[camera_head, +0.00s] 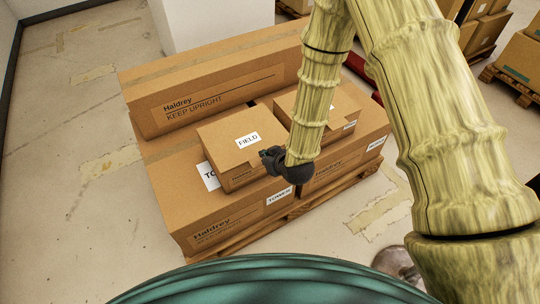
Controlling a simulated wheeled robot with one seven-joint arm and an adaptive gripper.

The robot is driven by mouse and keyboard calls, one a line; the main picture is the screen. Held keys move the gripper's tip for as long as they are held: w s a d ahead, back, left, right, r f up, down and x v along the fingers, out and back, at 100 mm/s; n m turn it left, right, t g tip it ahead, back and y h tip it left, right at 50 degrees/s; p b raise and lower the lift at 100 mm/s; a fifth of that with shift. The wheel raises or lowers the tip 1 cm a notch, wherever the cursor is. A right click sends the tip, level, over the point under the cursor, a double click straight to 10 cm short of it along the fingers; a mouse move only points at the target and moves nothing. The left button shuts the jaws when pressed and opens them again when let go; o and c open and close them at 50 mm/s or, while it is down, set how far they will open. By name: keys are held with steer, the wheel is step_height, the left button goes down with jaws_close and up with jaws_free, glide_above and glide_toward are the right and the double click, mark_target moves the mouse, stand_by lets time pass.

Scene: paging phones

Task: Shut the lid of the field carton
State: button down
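The field carton (222,136) is a small brown box with a white FIELD label on its top. It sits on larger cartons in the middle of the stack. Its lid looks flat or nearly flat over the box; I cannot tell whether it is fully shut. My gripper (268,156) is dark and small in view, at the carton's right front corner. The end of my arm hides part of that corner. I cannot tell whether the gripper touches the lid or whether its fingers are apart.
A second small carton (345,108) stands right of the field carton, partly behind my arm. A long Haldrey carton (215,85) rises behind. Large cartons (205,215) lie beneath on a wooden pallet (290,217). Floor to the left is clear.

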steer(key=shift+s+d+f+b, duration=0.1)
steer(key=shift+f+b, duration=0.2)
steer(key=shift+f, duration=0.55)
steer(key=shift+s+d+f+b, duration=0.1)
steer(key=shift+f+b, duration=0.2)
steer(key=shift+f, duration=0.5)
step_height(320, 180, up, 4)
steer(key=p, duration=0.3)
steer(key=s+d+f+m+g+h+p, duration=0.1)
steer(key=s+d, duration=0.5)
steer(key=s, duration=0.6)
steer(key=s+d+f+m+g+h+p, duration=0.1)
steer(key=s+d+f+m+g+p, duration=0.1)
steer(key=s+d, duration=0.5)
steer(key=s+d+f+m+g+h+p, duration=0.1)
steer(key=s+d+f+g, duration=0.4)
steer(key=s, duration=1.1)
steer(key=shift+s+d+f+m+g+h+p, duration=0.25)
steer(key=shift+s+d+m+g+h+p, duration=0.15)
steer(key=shift+d+m+h, duration=0.4)
steer(key=shift+a, duration=0.15)
